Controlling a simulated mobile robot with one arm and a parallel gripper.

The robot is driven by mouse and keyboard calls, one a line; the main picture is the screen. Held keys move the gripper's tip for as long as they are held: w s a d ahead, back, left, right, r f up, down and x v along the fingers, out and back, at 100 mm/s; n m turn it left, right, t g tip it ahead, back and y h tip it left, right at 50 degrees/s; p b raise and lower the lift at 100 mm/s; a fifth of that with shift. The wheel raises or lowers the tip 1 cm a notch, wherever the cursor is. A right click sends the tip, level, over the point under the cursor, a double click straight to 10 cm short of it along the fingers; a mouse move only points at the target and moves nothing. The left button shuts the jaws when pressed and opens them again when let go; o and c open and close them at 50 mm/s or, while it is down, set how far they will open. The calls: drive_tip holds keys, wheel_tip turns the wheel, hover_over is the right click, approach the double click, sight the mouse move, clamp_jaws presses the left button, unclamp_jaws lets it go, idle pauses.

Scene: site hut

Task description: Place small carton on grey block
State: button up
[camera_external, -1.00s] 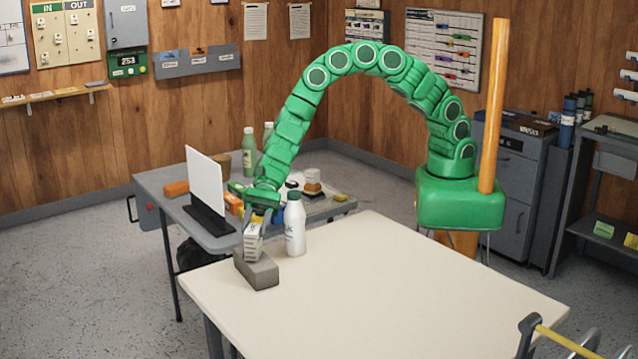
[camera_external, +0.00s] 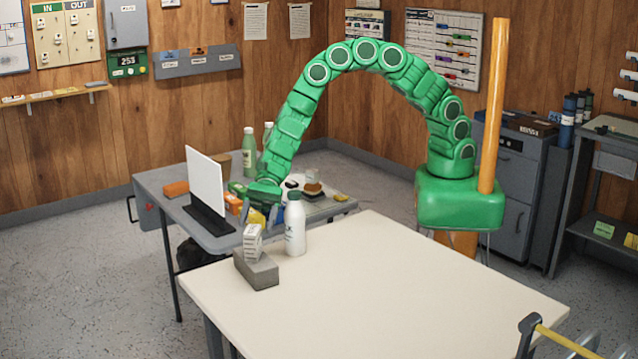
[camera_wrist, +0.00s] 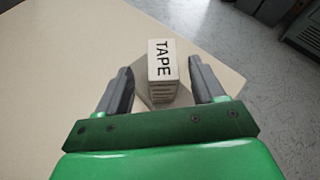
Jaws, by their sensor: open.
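The small carton (camera_external: 253,242), white with dark print, stands on top of the grey block (camera_external: 262,273) near the left corner of the cream table. It looks slightly tilted in the outside view. In the wrist view the carton (camera_wrist: 162,62) shows the word TAPE, and part of the grey block (camera_wrist: 184,98) shows beneath it. My gripper (camera_wrist: 160,68) is open, its fingers on either side of the carton in the picture and apart from it. In the outside view my gripper (camera_external: 263,203) is above and behind the carton, clear of it.
A white bottle (camera_external: 294,224) stands on the cream table just right of the block. Behind is a grey desk (camera_external: 161,188) with a white screen (camera_external: 205,190), green bottles (camera_external: 249,152) and small items. The cream table's middle and right (camera_external: 400,275) are clear.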

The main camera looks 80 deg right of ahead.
drive_tip(key=v, duration=1)
drive_tip(key=shift+r, duration=0.15)
drive_tip(key=s+d+r+n+g+h, duration=0.2)
drive_tip(key=s+d+r+n, duration=0.3)
drive_tip(key=s+r, duration=0.3)
drive_tip(key=s+d+r+n+g+h, duration=0.1)
drive_tip(key=s+d+r+n, duration=0.45)
drive_tip(key=s, duration=0.35)
drive_tip(key=s+d+r+n+h, duration=0.1)
drive_tip(key=s+d+n+h, duration=0.2)
drive_tip(key=s+d, duration=0.8)
drive_tip(key=s+d+r+n+h, duration=0.1)
drive_tip(key=s+d+n+h, duration=0.2)
drive_tip(key=d, duration=1.5)
drive_tip(key=s+h, duration=0.3)
drive_tip(key=s, duration=0.4)
drive_tip(key=shift+s+d+t+h, duration=0.3)
drive_tip(key=shift+s+d, duration=0.1)
